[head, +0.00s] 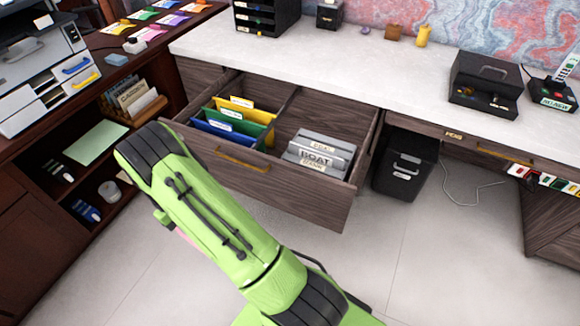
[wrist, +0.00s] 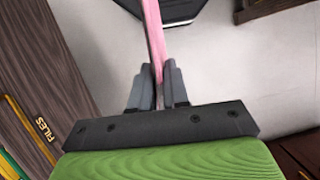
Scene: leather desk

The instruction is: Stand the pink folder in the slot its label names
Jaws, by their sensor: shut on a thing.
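My gripper (wrist: 159,88) is shut on the pink folder (wrist: 153,32), which I see edge-on between the fingers in the wrist view. In the head view my green arm hides the gripper and nearly all of the folder; only a small pink patch (head: 185,236) shows beside the arm. The folder's label is not visible. The open drawer (head: 262,182) holds yellow, green and blue folders (head: 233,118) at its left.
A wooden rack (head: 146,108) with labelled dividers stands on the dark shelf at left. A green sheet (head: 96,142) lies on that shelf. A black bin (head: 404,165) stands right of the drawer. The white desk top (head: 340,62) is above. The floor in front is clear.

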